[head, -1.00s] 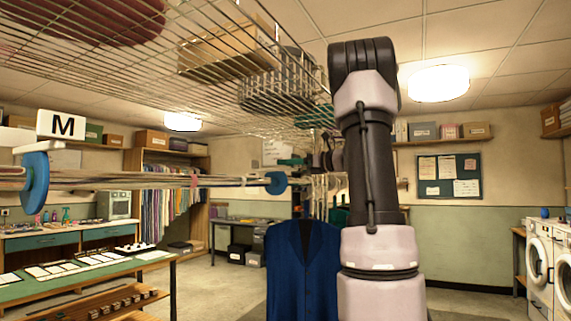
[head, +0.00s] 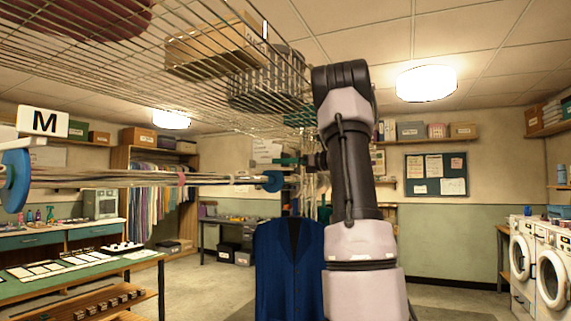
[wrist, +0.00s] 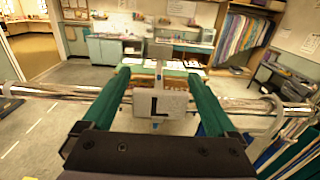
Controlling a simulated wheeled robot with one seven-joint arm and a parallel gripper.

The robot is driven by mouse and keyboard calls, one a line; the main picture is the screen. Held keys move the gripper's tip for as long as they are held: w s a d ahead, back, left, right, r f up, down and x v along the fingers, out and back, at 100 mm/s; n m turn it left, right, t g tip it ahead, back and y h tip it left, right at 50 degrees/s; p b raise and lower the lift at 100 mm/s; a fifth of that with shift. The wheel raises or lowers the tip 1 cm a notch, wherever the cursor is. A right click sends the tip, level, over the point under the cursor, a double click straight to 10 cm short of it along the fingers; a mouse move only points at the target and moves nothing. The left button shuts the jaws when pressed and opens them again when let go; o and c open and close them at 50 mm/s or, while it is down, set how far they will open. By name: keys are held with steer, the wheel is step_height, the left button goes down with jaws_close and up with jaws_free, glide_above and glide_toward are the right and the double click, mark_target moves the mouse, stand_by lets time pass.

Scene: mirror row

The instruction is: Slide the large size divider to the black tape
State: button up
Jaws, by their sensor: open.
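The large size divider, a white card marked L (wrist: 160,104), stands upright at the chrome rail (wrist: 240,103) in the wrist view. My gripper (wrist: 160,74) is open, with one green finger on each side of the card; I cannot tell whether either finger touches it. In the head view my gripper (head: 292,161) is small and partly behind my arm, near a blue disc (head: 272,181) on the rail. I cannot make out the black tape in either view.
A divider marked M (head: 44,122) with a blue disc is at the left. A pink band (head: 182,179) wraps the rail between the discs. A wire shelf (head: 120,70) with boxes hangs above. A blue garment (head: 289,270) hangs below. Washers (head: 545,262) stand at the right.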

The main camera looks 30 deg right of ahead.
steer(key=v, duration=1)
steer(key=shift+s+d, duration=0.25)
steer(key=shift+s, duration=0.05)
